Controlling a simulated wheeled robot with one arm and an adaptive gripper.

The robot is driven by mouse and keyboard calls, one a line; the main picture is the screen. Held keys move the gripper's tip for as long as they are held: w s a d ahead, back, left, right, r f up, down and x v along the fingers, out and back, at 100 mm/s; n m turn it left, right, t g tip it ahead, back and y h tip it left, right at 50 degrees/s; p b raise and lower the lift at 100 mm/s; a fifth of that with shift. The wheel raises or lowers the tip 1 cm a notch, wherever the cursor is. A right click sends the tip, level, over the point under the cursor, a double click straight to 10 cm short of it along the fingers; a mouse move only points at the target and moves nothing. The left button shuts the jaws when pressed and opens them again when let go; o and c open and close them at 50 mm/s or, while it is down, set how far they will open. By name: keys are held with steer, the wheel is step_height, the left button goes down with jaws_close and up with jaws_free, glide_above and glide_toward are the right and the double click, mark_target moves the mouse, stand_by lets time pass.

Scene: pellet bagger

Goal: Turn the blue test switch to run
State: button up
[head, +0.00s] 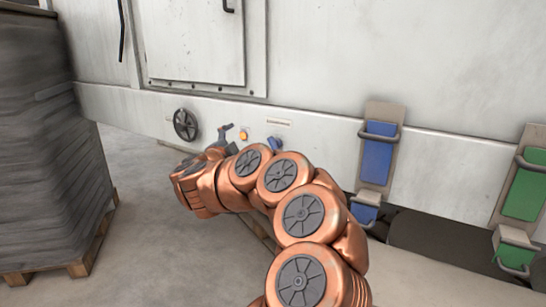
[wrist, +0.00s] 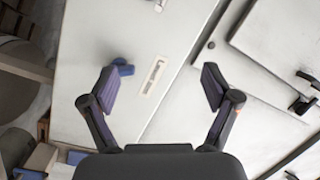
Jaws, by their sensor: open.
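In the head view one finger of my gripper (head: 224,134) shows left of the switch. I cannot tell the gap to the panel or the switch's setting.
A wrapped stack (head: 45,150) on a pallet (head: 85,262) stands at the left. Blue (head: 377,155) and green (head: 525,190) handled units are at the right. Floor shows between pallet and machine.

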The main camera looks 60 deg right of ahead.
mark_target(271, 146)
steer(key=s+d+f+m+g, duration=0.3)
steer(key=s+d+f+g, duration=0.1)
steer(key=s, duration=0.2)
steer(key=shift+h, duration=0.3)
steer(key=shift+w+d+b, duration=0.2)
steer(key=shift+d+b, duration=0.15)
steer(key=shift+d, duration=1.55)
steer(key=shift+w+d+b, duration=0.15)
steer(key=shift+d+b, duration=0.15)
steer(key=shift+d, duration=1.55)
steer(key=shift+c, duration=0.4)
steer(key=c, duration=1.1)
steer(key=shift+r+n, duration=0.1)
steer(key=shift+n, duration=0.2)
